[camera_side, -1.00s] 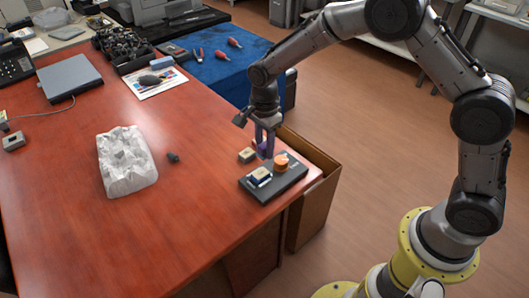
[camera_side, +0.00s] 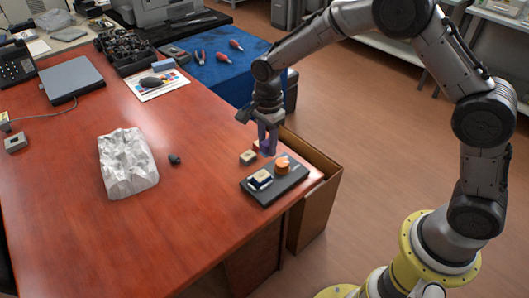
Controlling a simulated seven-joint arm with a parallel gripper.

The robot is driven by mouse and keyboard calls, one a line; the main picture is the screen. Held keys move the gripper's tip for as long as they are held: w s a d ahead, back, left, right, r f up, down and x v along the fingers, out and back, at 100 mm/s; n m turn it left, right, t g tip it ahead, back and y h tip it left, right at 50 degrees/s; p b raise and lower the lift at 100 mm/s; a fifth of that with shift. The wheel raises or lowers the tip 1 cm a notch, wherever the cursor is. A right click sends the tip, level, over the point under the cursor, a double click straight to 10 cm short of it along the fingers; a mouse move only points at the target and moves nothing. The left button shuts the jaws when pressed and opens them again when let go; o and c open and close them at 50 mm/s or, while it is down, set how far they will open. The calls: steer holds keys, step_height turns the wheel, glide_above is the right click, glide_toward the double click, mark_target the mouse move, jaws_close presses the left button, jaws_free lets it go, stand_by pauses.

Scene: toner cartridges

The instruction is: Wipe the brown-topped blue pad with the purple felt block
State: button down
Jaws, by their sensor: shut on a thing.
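My gripper (camera_side: 268,140) points down just behind the dark tray (camera_side: 291,182) near the desk's right edge. It is shut on the purple felt block (camera_side: 266,151), which is small and partly hidden by the fingers. A blue pad (camera_side: 260,179) sits on the left part of the tray. Its top looks pale cream here, and any brown on it is too small to make out. The purple block is apart from this pad, behind it.
An orange-brown round piece (camera_side: 282,166) stands on the tray. A cream-topped block (camera_side: 248,157) lies on the desk just behind the tray. A crumpled silvery sheet (camera_side: 128,163) and a dark lump (camera_side: 174,159) lie left. An open carton (camera_side: 318,205) stands beside the desk.

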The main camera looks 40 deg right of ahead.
mark_target(267, 172)
steer(key=shift+f, duration=3.45)
steer(key=shift+a+f, duration=0.5)
steer(key=shift+a, duration=1.55)
steer(key=shift+d, duration=1.95)
steer(key=shift+d+r, duration=0.1)
steer(key=shift+d, duration=0.05)
steer(key=shift+r, duration=3.95)
